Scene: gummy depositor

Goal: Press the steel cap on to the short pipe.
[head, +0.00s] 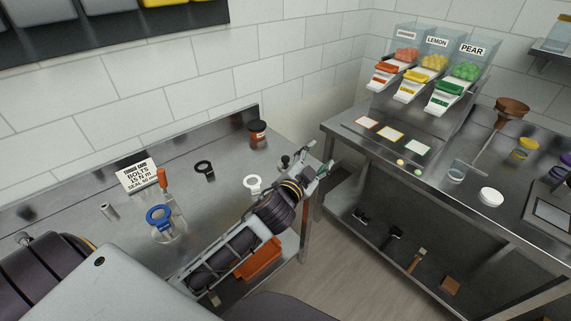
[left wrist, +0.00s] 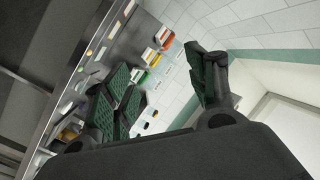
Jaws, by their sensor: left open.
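A small grey metal cylinder (head: 110,211) lies on the left steel table; I cannot tell whether it is the steel cap or the short pipe. My left gripper (head: 315,164) is open and empty, beyond the right end of that table and well away from both pieces. Its green-padded fingers (left wrist: 165,90) stand wide apart in the left wrist view, with nothing between them. My right gripper is not in view.
The right table (head: 358,150) holds candy dispensers (head: 436,75). A floor gap separates the tables.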

